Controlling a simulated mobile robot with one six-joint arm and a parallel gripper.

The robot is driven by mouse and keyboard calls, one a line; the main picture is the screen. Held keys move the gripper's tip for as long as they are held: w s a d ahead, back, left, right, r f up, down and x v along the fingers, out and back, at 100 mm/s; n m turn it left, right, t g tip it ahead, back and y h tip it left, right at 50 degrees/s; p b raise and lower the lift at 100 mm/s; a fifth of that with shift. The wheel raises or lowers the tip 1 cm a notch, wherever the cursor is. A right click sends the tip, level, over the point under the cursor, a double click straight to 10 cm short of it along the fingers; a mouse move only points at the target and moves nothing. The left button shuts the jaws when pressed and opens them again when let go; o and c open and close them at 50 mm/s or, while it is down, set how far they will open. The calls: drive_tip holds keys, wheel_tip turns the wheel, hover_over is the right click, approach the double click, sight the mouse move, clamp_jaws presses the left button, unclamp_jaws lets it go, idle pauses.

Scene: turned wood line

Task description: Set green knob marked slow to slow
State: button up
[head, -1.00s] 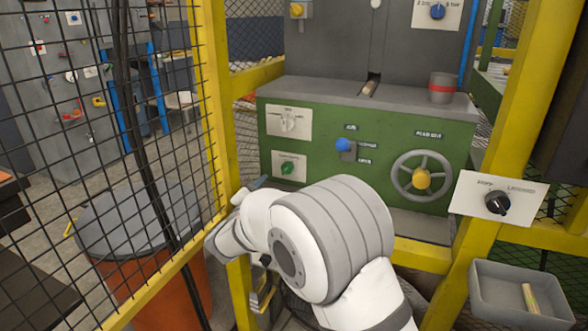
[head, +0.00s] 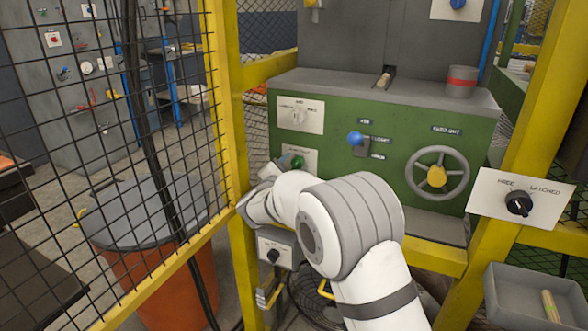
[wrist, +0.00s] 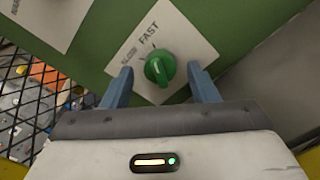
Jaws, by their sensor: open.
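The green knob (wrist: 160,68) sits on a white plate (wrist: 185,40) on the green machine front. FAST is readable above it in the wrist view; smaller lettering lies to its left, partly near a finger. The knob's raised grip runs roughly up and down there, its upper end towards the FAST side; its exact setting is hard to tell. My gripper (wrist: 160,80) is open, one finger on each side of the knob, with gaps visible on both sides. In the head view the knob (head: 297,162) shows just past my gripper, which hides the lower plate.
A white knob plate (head: 297,114) is above, and a blue-knobbed lever (head: 356,139) and a handwheel (head: 437,176) are to the right. A yellow-framed mesh fence (head: 170,120) stands close on the left. A small black-knob box (head: 275,250) is below my gripper.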

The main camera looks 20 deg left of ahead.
drive_tip(key=shift+c, duration=0.3)
drive_tip(key=c, duration=0.9)
drive_tip(key=n+p, duration=0.2)
drive_tip(key=n, duration=0.1)
drive_tip(key=shift+r+p, duration=0.15)
drive_tip(key=shift+p, duration=0.15)
drive_tip(key=n+p, duration=0.3)
drive_tip(key=shift+n, duration=0.4)
drive_tip(key=n+p, duration=0.4)
drive_tip(key=n, duration=0.1)
drive_tip(key=shift+f, duration=0.2)
